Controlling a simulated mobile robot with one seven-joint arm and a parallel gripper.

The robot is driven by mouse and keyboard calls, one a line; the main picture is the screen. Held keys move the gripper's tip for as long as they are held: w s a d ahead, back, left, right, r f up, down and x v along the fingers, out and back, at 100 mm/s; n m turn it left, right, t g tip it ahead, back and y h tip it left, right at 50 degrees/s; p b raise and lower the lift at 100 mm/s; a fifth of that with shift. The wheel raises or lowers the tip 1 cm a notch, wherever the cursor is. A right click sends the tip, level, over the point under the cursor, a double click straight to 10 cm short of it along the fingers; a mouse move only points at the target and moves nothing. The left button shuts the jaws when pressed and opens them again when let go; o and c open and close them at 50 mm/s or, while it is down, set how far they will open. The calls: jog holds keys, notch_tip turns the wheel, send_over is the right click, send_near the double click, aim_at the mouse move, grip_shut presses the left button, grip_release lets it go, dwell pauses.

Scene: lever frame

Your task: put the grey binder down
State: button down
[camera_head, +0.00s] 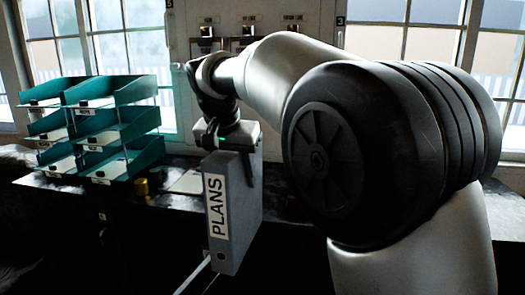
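The grey binder (233,217) hangs upright below my gripper (226,148), with a white label reading "PLANS" on its spine. My gripper is at the binder's top edge. My arm hides much of the right side.
Green letter trays (122,150) stand stacked on the counter at the left. A small brass-coloured pot (141,187) and a pale flat item (187,182) lie beside them. A white panel with levers (248,30) and windows (60,40) are behind. A pale rod shows below the binder.

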aim_at(260, 198)
jog(key=d+f+n+p, duration=0.3)
jog(key=d+f, duration=0.9)
jog(key=f, duration=0.2)
jog(key=s+d+f+y, duration=0.1)
jog(key=s+d+f, duration=0.7)
jog(key=s+f, duration=0.2)
notch_tip(260, 198, down, 3)
jog(key=shift+s+r+p, duration=0.2)
jog(key=shift+s+p, duration=0.15)
jog(key=shift+d, duration=0.1)
